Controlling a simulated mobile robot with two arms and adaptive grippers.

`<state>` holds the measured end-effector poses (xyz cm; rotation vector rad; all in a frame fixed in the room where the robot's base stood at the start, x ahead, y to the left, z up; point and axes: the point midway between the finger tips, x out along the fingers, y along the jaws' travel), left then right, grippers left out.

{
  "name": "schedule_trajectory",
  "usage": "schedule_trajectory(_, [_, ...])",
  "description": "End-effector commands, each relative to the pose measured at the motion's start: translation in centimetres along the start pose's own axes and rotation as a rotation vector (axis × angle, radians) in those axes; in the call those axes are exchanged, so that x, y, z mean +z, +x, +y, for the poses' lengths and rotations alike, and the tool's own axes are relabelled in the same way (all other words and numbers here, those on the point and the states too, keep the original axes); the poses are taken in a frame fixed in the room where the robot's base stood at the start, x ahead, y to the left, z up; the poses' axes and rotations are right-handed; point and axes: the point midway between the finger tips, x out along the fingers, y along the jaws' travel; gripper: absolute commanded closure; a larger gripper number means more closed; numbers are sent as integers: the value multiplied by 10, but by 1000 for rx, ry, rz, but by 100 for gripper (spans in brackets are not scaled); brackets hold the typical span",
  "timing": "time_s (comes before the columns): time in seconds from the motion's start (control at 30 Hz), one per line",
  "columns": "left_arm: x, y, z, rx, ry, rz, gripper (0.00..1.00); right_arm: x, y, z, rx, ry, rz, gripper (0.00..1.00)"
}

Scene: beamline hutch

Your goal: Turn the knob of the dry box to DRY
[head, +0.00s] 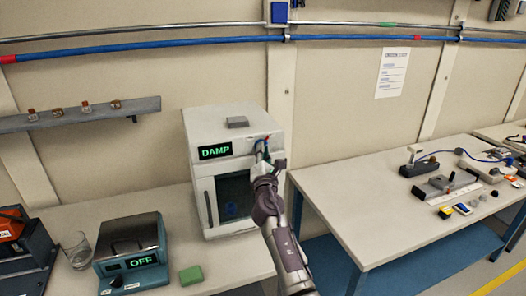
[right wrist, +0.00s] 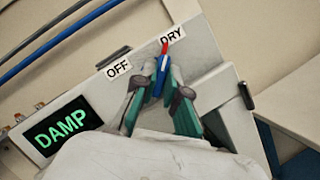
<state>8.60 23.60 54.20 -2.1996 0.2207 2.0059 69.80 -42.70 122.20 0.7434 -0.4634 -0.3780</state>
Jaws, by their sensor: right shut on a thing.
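The dry box (head: 197,172) is a white cabinet with a dark window, standing on the left bench. Its display (head: 215,151) glows DAMP in green, and also shows in the right wrist view (right wrist: 62,125). In that view the blue knob (right wrist: 160,78) has a red pointer tip (right wrist: 165,46). The tip is between the OFF label (right wrist: 118,68) and the DRY label (right wrist: 173,38), closer to DRY, by its left end. My right gripper (head: 265,160) is shut on the knob, one finger on each side. My left gripper is not in view.
An instrument reading OFF (head: 132,245), a glass beaker (head: 78,250) and a green block (head: 191,275) are on the left bench. A shelf (head: 80,116) with small items hangs above. The right bench (head: 350,200) holds several small devices; its near left part is clear.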

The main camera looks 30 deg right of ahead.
Motion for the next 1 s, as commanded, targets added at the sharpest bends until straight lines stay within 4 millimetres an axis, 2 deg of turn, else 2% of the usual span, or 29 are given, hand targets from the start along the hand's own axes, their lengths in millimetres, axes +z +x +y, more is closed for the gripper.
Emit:
schedule_trajectory(0.2, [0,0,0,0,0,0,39,-2,-1,-1,-3,4,2,100])
schedule_trajectory(0.23, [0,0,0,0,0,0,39,-2,-1,-1,-3,4,2,87])
schedule_trajectory(0.3, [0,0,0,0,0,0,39,-1,-1,-1,-3,4,2,78])
schedule_trajectory(0.67, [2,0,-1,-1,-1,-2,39,-1,-5,-1,-1,2,1,78])
schedule_trajectory(0.77, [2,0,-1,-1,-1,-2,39,-1,-17,-2,-2,2,2,78])
schedule_trajectory(1.0, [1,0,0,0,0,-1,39,-2,-68,-2,-3,1,3,78])
